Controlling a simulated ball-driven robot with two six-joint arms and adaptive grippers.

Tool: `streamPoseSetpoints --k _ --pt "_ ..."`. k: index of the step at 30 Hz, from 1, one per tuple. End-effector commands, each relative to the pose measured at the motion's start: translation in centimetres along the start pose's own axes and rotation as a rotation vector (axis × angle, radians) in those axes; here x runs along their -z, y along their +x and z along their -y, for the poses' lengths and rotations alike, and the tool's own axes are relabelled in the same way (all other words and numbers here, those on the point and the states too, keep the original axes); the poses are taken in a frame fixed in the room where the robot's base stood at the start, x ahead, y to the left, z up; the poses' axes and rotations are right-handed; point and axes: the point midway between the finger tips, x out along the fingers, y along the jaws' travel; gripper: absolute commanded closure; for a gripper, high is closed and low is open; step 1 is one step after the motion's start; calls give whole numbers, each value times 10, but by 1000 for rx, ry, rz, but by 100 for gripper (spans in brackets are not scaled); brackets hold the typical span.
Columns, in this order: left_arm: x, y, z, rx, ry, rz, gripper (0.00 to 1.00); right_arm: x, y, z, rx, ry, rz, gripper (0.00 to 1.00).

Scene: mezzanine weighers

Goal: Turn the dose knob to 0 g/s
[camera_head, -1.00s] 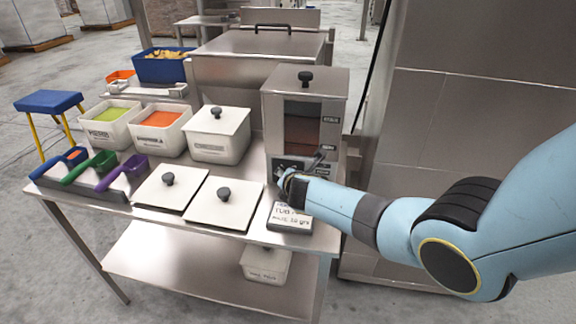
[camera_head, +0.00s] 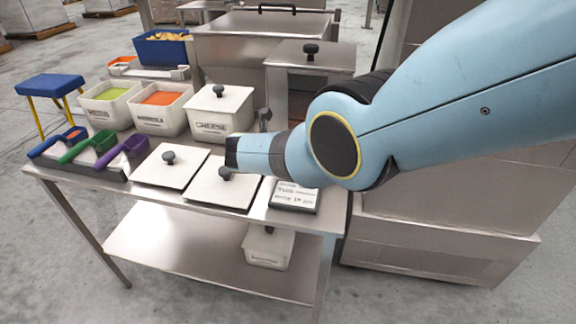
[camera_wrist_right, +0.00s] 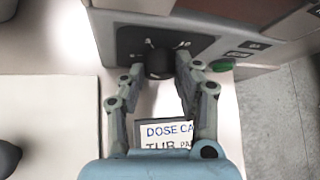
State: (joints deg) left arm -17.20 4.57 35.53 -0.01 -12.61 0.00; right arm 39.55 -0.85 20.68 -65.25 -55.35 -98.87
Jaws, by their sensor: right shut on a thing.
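The dose knob (camera_wrist_right: 160,63) is a dark round knob on a black dial plate (camera_wrist_right: 128,42) on the front of the steel dispenser (camera_head: 312,55). White marks sit above the knob, too small to read surely, so its setting cannot be told. My right gripper (camera_wrist_right: 160,75) has its fingers on either side of the knob and is shut on it. In the head view my right arm hides the knob, the dial and the gripper's fingertips. My left gripper is not in view.
A dose card (camera_head: 294,196) lies below the dispenser, and a green button (camera_wrist_right: 222,65) is right of the dial. White lids (camera_head: 222,190) with black knobs lie left of the card. Ingredient tubs (camera_head: 160,112) and coloured scoops (camera_head: 88,148) stand farther left.

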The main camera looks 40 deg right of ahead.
Motion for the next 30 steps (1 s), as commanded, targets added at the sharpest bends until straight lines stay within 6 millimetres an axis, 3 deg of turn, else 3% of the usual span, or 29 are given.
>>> streamPoseSetpoints --k 1,6,30 --pt "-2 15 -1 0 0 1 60 5 4 -4 26 -32 1 100" --pt "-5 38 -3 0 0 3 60 5 4 -4 115 -140 7 100" --pt "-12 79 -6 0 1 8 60 3 3 -6 262 -319 18 100"
